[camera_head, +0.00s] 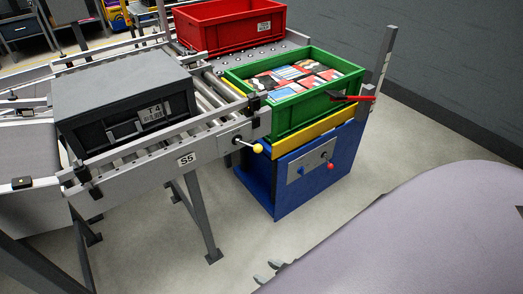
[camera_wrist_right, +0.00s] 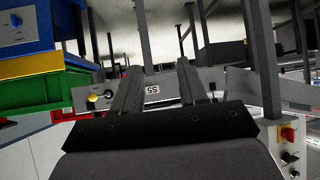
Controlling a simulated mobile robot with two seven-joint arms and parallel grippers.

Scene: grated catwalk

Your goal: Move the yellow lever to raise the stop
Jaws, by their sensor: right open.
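The yellow lever (camera_head: 257,147) is a short rod with a yellow ball knob, on a grey plate at the end of the conveyor's side rail, right of the S5 label (camera_head: 186,159). Its knob also shows in the right wrist view (camera_wrist_right: 92,98), left of the fingers. My right gripper (camera_head: 269,272) is at the bottom of the head view, below the lever and apart from it. Its two fingers (camera_wrist_right: 160,80) stand apart with nothing between them. I cannot clearly pick out the stop. My left gripper is not in view.
A black lidded crate (camera_head: 95,90) sits on the roller conveyor. A red crate (camera_head: 230,27) is behind. Conveyor legs (camera_head: 203,220) stand below; floor in front is clear.

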